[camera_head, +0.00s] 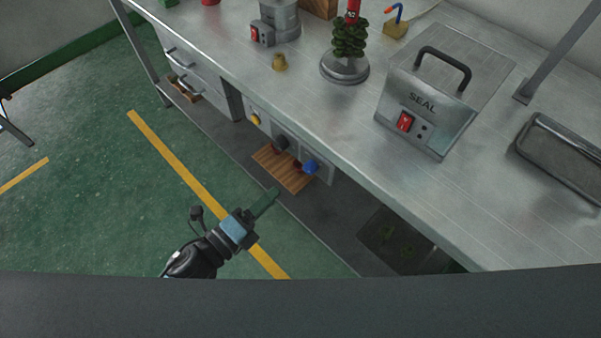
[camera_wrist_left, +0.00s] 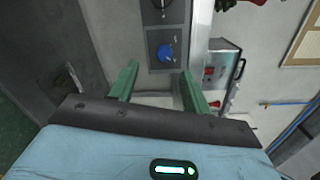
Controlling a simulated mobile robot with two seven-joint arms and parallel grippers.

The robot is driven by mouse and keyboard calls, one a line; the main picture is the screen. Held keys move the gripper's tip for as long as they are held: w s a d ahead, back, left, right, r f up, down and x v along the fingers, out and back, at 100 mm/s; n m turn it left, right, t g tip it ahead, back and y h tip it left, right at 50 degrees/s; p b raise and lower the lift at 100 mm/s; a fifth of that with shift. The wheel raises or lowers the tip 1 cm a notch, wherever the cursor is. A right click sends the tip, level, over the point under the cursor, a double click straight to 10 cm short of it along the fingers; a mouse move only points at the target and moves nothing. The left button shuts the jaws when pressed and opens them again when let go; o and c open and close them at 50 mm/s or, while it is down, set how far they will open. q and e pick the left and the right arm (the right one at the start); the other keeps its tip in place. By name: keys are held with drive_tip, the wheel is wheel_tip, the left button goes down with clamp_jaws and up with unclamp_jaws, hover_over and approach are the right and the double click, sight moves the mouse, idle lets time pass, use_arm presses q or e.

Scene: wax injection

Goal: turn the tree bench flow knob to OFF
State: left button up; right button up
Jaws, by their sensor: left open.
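A grey control panel (camera_head: 263,128) sits on the front of the steel bench under its edge. It carries a yellow knob (camera_head: 256,119), a dark knob (camera_head: 281,142) and a blue knob (camera_head: 311,167). Their labels are too small to read, so I cannot tell which is the flow knob or its setting. My left gripper (camera_head: 275,193) is in front of the panel, apart from it, pointing toward the blue knob. In the left wrist view the green fingers (camera_wrist_left: 156,84) are open and empty, with the blue knob (camera_wrist_left: 166,52) ahead between them.
On the steel bench top (camera_head: 310,100) stand a SEAL box (camera_head: 440,90) with a red switch, a green tree on a round base (camera_head: 345,69), and a grey tray (camera_head: 565,155). A wooden slatted piece (camera_head: 283,172) lies below the panel. The green floor (camera_head: 100,180) is open at left.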

sight(306, 170)
use_arm(q)
drive_tip(key=w+d+m, duration=0.1)
drive_tip(key=w+d, duration=0.1)
drive_tip(key=w+d+m+h, duration=0.1)
drive_tip(key=w+d+m, duration=0.1)
drive_tip(key=w+d+m+g, duration=0.1)
drive_tip(key=w+d, duration=0.1)
drive_tip(key=shift+d+r+m+h, duration=0.3)
drive_tip(key=shift+d+m+h, duration=0.05)
drive_tip(key=shift+m+h, duration=0.05)
drive_tip(key=shift+w+d, duration=0.2)
drive_tip(key=shift+d, duration=0.15)
drive_tip(key=c, duration=1)
